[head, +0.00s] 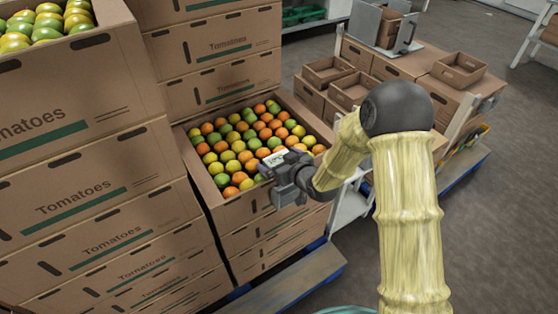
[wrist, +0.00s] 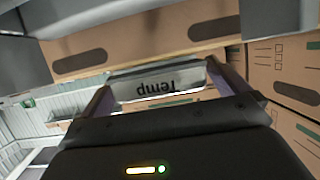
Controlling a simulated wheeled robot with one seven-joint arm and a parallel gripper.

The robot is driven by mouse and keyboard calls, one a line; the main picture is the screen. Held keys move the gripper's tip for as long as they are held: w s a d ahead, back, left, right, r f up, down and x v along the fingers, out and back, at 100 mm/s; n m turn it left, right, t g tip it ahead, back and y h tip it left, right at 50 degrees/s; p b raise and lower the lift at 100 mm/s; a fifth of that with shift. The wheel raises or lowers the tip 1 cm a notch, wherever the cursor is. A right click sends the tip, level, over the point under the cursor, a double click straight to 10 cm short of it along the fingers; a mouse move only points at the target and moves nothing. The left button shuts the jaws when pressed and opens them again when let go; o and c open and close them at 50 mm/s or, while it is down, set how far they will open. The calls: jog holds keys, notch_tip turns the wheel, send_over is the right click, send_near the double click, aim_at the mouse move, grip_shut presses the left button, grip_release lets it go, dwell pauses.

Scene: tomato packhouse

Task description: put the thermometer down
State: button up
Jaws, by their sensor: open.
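The thermometer (wrist: 158,88) is a pale grey device marked "Temp", which reads upside down in the wrist view. It lies between the two fingers of my gripper (wrist: 165,80), which are apart. In the head view my gripper (head: 282,172) is at the front edge of the open tomato box (head: 236,208). A small white part of the thermometer (head: 276,157) shows at its tip, against the tomatoes. I cannot tell whether the thermometer rests on anything, as the gripper hides its underside.
Tall stacks of tomato cartons (head: 85,195) stand at left and behind the open box. Small empty boxes (head: 327,71) sit on cartons to the right. A blue-edged pallet (head: 290,285) lies below the stack. The grey floor (head: 500,150) is clear at right.

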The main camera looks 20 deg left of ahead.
aim_at(279, 158)
jog(key=shift+w+a, duration=0.1)
jog(key=shift+c, duration=0.4)
jog(key=c, duration=1)
jog(key=shift+r, duration=0.1)
notch_tip(279, 158, up, 10)
jog(key=shift+f, duration=0.1)
